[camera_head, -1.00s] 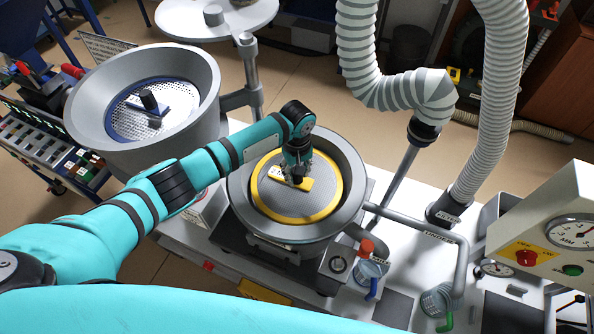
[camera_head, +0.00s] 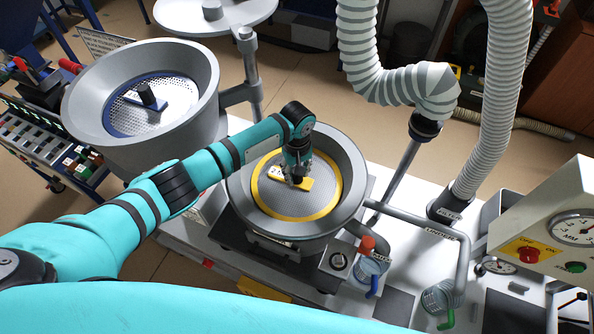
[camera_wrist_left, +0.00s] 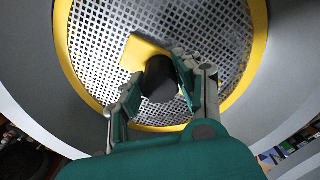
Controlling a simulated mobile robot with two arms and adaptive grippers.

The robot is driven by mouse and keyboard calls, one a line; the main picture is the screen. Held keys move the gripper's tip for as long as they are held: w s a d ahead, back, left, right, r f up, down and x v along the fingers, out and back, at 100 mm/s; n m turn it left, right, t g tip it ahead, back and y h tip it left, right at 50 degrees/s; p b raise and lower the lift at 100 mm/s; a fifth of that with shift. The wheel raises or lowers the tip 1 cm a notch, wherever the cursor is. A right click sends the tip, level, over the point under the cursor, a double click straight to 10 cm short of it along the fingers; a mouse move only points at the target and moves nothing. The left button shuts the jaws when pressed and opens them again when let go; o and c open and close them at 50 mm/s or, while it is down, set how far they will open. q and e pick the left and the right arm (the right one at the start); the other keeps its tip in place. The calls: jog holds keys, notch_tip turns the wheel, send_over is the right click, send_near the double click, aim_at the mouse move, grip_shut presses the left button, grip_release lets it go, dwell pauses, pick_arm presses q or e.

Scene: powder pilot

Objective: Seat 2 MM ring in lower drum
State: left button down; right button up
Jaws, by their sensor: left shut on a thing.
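The yellow-rimmed mesh ring (camera_head: 262,205) lies inside the lower grey drum (camera_head: 240,208), looking about level. Whether its rim touches the drum all round cannot be told. A yellow bar (camera_head: 279,174) with a white label crosses its mesh. My left gripper (camera_head: 297,178) points down over the middle of the ring and is shut on the ring's black knob. In the left wrist view the knob (camera_wrist_left: 159,80) is between the fingers, with the yellow rim (camera_wrist_left: 262,45) curving around the mesh. My right gripper is not in view.
An upper grey drum (camera_head: 85,112) at the left holds a blue-rimmed mesh ring (camera_head: 112,112) with a black knob. Striped hoses (camera_head: 395,85), a pipe, and a gauge panel (camera_head: 540,235) are to the right.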

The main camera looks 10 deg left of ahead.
pick_arm(q)
jog(key=shift+f+b, duration=0.35)
jog(key=shift+f, duration=0.35)
jog(key=c, duration=0.8)
grip_release()
jog(key=c, duration=0.3)
notch_tip(320, 180, up, 6)
jog(key=p, duration=0.6)
jog(key=shift+p, duration=0.3)
jog(key=shift+r, duration=2.8)
